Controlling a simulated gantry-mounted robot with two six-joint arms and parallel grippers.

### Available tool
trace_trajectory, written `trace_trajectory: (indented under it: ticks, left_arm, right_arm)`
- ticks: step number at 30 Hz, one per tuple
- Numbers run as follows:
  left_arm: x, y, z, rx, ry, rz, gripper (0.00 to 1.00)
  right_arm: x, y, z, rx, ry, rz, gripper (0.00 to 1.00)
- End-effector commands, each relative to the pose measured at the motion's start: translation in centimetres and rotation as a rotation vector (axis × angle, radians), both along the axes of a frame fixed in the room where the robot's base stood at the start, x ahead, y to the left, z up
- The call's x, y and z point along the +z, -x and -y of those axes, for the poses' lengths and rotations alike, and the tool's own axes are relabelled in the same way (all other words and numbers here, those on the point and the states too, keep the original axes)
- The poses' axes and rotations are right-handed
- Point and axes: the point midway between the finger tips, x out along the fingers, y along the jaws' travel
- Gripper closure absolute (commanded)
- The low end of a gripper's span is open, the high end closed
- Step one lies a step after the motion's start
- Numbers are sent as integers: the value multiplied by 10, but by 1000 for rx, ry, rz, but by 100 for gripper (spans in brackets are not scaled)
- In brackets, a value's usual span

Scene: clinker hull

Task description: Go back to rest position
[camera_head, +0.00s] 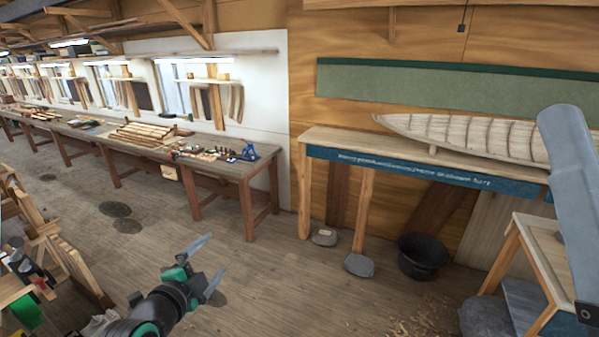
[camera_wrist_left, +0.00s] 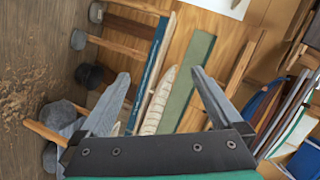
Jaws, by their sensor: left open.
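My left gripper (camera_head: 218,253) is in the lower left-middle of the head view, its two grey fingers spread apart with nothing between them. It hangs in free air above the wooden floor. In the left wrist view, the open fingers (camera_wrist_left: 160,73) frame the distant bench and hull, touching nothing. My right gripper does not show in either view.
A ribbed clinker hull (camera_head: 470,136) lies on a long bench (camera_head: 400,153) at the right. A black bucket (camera_head: 422,258) stands below. A tool-laden workbench (camera_head: 235,168) runs along the left wall. Wooden frames (camera_head: 60,245) stand lower left. The middle floor is clear.

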Motion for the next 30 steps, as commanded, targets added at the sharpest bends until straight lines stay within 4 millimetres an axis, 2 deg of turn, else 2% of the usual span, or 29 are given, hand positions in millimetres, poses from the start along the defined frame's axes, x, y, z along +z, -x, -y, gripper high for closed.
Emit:
trace_trajectory:
  ticks: [1,3,5,6,8,9,11,12,15,17,21,30]
  left_arm:
    - [45,5,16,-3,38,96,0]
    - [104,19,33,-2,114,220,0]
    - [153,37,45,-7,192,328,0]
    - [184,53,51,-14,251,400,0]
    - [229,81,59,-29,352,507,0]
    - [257,104,61,-43,425,577,0]
    - [296,141,62,-70,549,681,0]
    - [318,168,59,-93,639,748,0]
    - [357,233,46,-169,885,883,0]
    - [368,257,40,-221,1038,909,0]
    - [368,257,38,-278,1254,851,0]
    - [368,256,38,-294,1303,831,0]
  right_arm:
    - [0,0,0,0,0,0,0]
    - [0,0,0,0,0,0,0]
    - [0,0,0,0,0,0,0]
    - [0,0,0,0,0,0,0]
    - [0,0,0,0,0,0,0]
    - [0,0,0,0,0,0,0]
    - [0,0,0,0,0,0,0]
    - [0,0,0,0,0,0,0]
    - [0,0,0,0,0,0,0]
    - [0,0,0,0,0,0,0]
    - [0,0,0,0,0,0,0]
    - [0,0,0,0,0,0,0]
